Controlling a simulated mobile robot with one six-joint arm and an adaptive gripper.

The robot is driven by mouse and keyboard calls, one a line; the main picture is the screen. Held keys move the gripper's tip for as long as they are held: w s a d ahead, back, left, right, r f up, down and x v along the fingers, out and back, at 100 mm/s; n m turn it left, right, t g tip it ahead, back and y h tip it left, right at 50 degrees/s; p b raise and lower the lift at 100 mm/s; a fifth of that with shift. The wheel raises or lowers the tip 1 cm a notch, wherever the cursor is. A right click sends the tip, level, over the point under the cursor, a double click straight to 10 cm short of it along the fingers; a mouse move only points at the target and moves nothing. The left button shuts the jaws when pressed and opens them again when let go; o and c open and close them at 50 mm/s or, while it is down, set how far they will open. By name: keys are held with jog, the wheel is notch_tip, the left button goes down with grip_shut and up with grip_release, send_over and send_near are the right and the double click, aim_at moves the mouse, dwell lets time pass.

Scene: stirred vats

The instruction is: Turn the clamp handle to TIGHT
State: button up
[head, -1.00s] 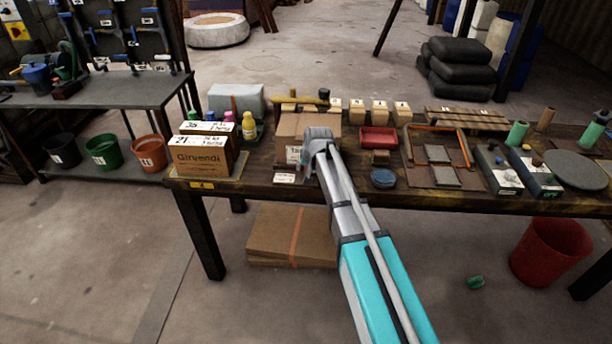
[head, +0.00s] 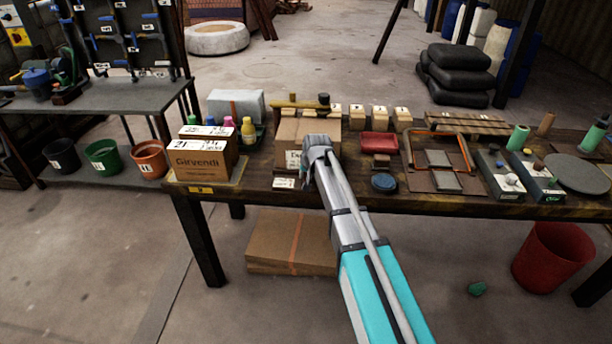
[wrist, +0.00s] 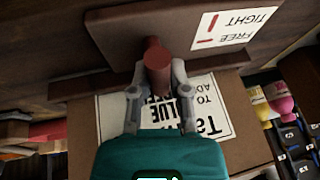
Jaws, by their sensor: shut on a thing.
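The clamp handle, a red-brown round bar (wrist: 157,66), stands between the fingers of my gripper (wrist: 158,76) in the wrist view, and the fingers are shut on it. It rises from a brown wooden board. A white card (wrist: 234,27) beside it reads FREE and TIGHT with red marks, upside down in this view. Which mark the handle lines up with I cannot tell. In the head view my gripper (head: 312,168) is at the table's front edge, before a cardboard box (head: 318,131), and hides the handle. The card also shows there (head: 285,184), left of my gripper.
A labelled carton (head: 196,162) stands to the left, with coloured bottles behind it. A red tray (head: 379,142) and a blue round lid (head: 384,182) lie to the right. Flat cardboard (head: 288,241) and a red bucket (head: 552,257) are on the floor.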

jog(key=shift+m, duration=0.4)
grip_shut()
jog(key=o, duration=0.8)
grip_release()
jog(key=shift+n, duration=0.5)
